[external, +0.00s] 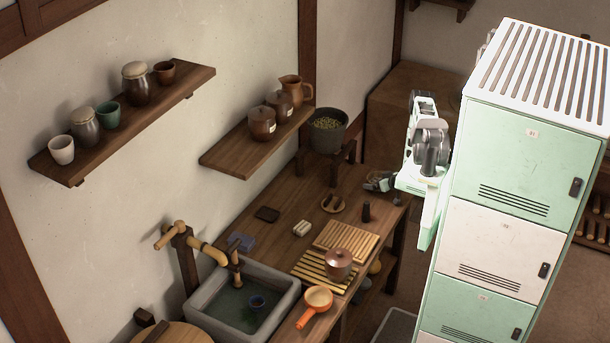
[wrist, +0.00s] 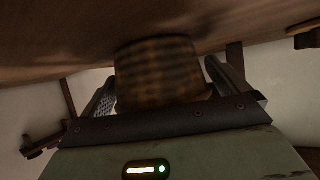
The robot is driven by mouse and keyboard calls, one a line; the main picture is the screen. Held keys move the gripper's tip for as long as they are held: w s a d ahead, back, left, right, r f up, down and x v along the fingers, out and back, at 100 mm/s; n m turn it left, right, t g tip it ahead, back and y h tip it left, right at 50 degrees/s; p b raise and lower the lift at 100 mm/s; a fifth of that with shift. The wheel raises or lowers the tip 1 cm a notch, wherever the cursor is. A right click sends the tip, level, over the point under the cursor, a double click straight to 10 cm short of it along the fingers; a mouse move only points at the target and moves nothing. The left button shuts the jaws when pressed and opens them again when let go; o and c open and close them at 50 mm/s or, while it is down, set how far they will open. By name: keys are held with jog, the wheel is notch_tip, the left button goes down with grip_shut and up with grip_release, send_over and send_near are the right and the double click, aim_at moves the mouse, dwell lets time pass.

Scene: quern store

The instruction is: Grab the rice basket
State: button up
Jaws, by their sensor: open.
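A brown woven basket (wrist: 158,65), which looks like the rice basket, fills the middle of the wrist view. Its sides show a dark checked weave; its contents are not visible. My gripper (wrist: 162,90) is open, with one finger on each side of the basket; I cannot tell whether either finger touches it. In the external view my gripper (external: 380,183) is at the far right end of the wooden counter (external: 285,212). I cannot make out the basket there.
A dark pot of greenish grains (external: 326,132) stands on a small stand behind my gripper. A dark upright peg (external: 366,211) and a round wooden piece (external: 333,204) are nearby.

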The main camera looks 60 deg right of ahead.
jog(key=c, duration=1)
jog(key=shift+r, duration=0.1)
